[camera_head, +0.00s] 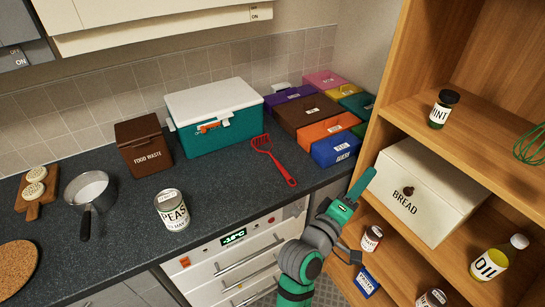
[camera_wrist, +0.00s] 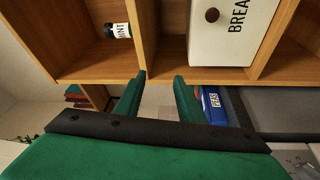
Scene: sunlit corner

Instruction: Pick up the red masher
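The red masher (camera_head: 273,159) lies flat on the dark counter in the head view. Its slotted head points up and left, and its handle points toward the counter's front right edge. It does not show in the wrist view. My gripper (camera_head: 364,182) is to the right of the masher, in front of the wooden shelf and apart from the masher. In the wrist view my gripper (camera_wrist: 161,77) has two green fingers with a clear gap between them. It is open and empty.
The wooden shelf (camera_head: 410,85) with a bread box (camera_head: 436,180) is close on the right.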

